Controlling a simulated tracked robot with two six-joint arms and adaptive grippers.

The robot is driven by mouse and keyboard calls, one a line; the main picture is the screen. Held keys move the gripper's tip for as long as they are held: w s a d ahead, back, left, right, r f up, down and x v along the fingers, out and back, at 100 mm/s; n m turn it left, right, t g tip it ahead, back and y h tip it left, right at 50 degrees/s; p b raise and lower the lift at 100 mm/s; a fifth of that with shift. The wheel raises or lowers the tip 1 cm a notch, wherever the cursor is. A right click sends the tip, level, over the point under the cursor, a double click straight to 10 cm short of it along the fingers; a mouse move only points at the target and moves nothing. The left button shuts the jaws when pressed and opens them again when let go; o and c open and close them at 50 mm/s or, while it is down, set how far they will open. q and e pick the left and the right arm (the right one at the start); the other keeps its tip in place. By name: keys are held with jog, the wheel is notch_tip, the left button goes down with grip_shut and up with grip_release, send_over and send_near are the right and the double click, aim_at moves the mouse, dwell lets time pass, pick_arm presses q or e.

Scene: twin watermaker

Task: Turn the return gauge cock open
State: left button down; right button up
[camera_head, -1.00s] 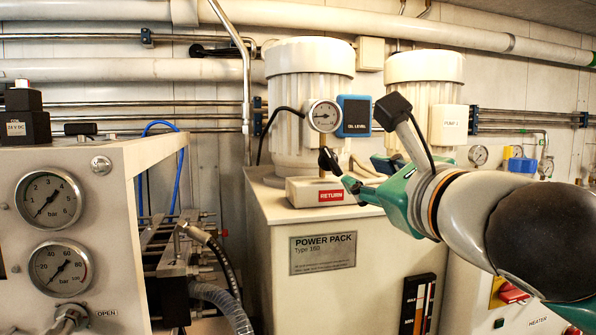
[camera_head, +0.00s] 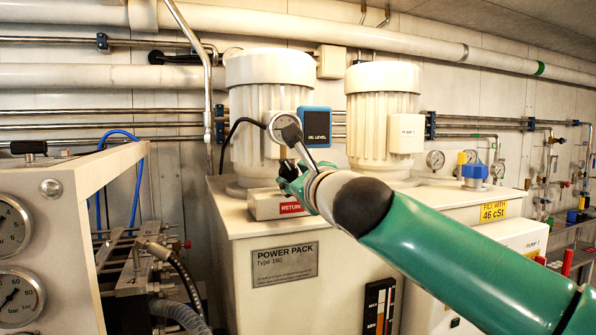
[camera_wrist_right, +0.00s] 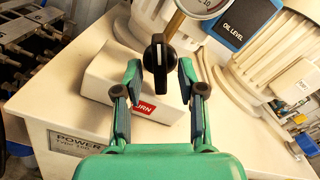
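The return gauge cock is a black knob (camera_wrist_right: 158,62) with a pale line running along it, upright in the right wrist view. It sits below a round gauge (camera_wrist_right: 203,4), above a white block (camera_wrist_right: 118,85) with a red RETURN label (camera_wrist_right: 143,108). My right gripper (camera_wrist_right: 157,78) is open, its two fingers on either side of the knob. Gaps show between fingers and knob, and depth is hard to judge. In the head view my right gripper (camera_head: 290,174) is at the block, and my wrist partly hides the gauge (camera_head: 281,126). My left gripper is not in view.
The power pack (camera_head: 284,264) carries two white motors (camera_head: 268,95) (camera_head: 382,118). A blue OIL LEVEL box (camera_head: 315,126) stands close beside the gauge. A gauge panel (camera_head: 62,225) is at left, with hoses (camera_head: 178,267) between it and the power pack.

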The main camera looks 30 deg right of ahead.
jog(key=shift+x, duration=0.8)
jog(key=shift+c, duration=0.2)
grip_shut()
jog(key=shift+d, duration=0.15)
jog(key=shift+m+p, duration=0.45)
jog(key=shift+m, duration=2.75)
jog(key=shift+r, duration=0.1)
